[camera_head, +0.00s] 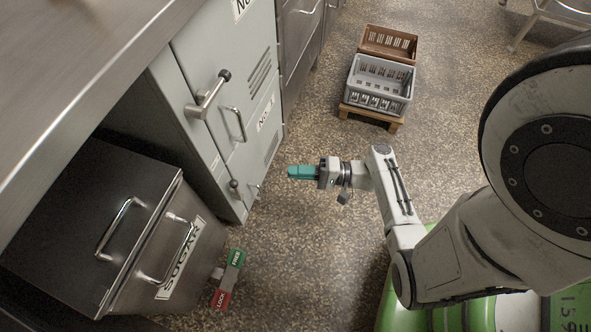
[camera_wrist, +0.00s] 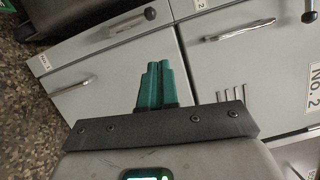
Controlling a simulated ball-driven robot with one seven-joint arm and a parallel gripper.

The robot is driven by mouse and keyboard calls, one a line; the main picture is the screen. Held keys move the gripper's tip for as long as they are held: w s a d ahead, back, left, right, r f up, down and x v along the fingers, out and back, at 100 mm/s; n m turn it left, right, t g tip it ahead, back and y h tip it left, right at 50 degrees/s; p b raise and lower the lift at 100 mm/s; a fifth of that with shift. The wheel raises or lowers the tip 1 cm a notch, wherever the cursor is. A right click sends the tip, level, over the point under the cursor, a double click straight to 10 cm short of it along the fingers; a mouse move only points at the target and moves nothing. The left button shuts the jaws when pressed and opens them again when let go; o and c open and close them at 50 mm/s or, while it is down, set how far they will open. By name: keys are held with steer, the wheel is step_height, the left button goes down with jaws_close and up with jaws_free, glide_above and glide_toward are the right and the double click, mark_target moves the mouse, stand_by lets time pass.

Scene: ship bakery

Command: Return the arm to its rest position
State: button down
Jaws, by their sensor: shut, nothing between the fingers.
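My arm is bent and reaches left over the speckled floor in the head view. My gripper (camera_head: 292,172) has teal fingers that point left toward the grey locker cabinet (camera_head: 200,115). The fingers are shut, with nothing between them. They are apart from the cabinet in the head view. In the wrist view my gripper (camera_wrist: 155,70) shows its two teal fingers side by side, in front of grey cabinet doors with metal handles.
A steel bin labelled SUGAR (camera_head: 150,240) stands under the counter (camera_head: 70,60) at left, with a green and red FREE/LOCK pedal (camera_head: 228,277) beside it. Floor between is clear.

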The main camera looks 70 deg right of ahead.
stand_by(0.4)
steer(key=s+a+f+n+g, duration=0.2)
steer(key=s+a+n+g, duration=0.2)
steer(key=a+n+g, duration=1)
steer(key=d+r+g+h+p, duration=0.1)
steer(key=d+r+h+p, duration=0.1)
steer(key=r+p, duration=1.1)
steer(key=s+d+r+n+g+h+p, duration=0.1)
steer(key=r+h+p, duration=0.3)
steer(key=r+p, duration=0.9)
step_height(320, 180, up, 9)
steer(key=shift+d+h+p, duration=0.3)
steer(key=shift+d, duration=0.35)
